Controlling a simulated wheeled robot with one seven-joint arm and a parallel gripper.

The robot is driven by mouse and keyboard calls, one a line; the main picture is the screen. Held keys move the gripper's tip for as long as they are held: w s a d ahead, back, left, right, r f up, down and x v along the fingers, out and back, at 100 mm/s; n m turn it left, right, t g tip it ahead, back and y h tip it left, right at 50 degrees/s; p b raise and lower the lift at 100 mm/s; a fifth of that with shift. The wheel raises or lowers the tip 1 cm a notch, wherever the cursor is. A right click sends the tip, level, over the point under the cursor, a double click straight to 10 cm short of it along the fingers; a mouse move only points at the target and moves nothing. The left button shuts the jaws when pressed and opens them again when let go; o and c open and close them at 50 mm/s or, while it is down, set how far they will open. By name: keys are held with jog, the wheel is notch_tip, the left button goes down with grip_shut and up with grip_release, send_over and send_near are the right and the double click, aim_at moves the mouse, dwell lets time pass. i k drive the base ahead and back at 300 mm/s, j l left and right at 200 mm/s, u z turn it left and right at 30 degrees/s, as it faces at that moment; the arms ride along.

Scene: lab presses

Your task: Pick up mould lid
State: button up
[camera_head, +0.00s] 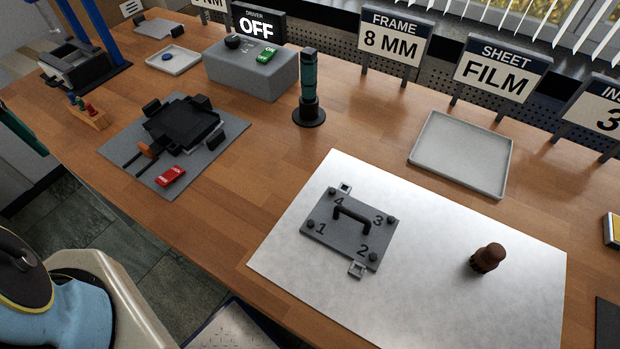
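The mould lid (332,241) is a dark grey square plate with an arched black handle (352,217) at its middle. It is marked 1, 2, 3 and 4 near its corners, with a dark knob or bolt head by each number. It lies flat on a pale metal sheet (430,305) on the table. A small light tab with a square hole sticks out at its far edge and another at its near edge; what lies under the lid is hidden. My gripper is not in view; only parts of my own body show at the lower left.
A brown knobbed object (487,258) stands on the sheet to the right of the lid. An empty grey tray (462,153) lies behind. A dark upright tool (309,90), a grey control box (252,72) and a black fixture (184,124) stand farther back and left on the wooden table (250,150).

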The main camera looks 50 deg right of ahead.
aim_at(349, 226)
jog(key=k+l, duration=0.1)
jog(key=k, duration=0.6)
jog(key=k+l, duration=0.1)
jog(key=k, duration=0.65)
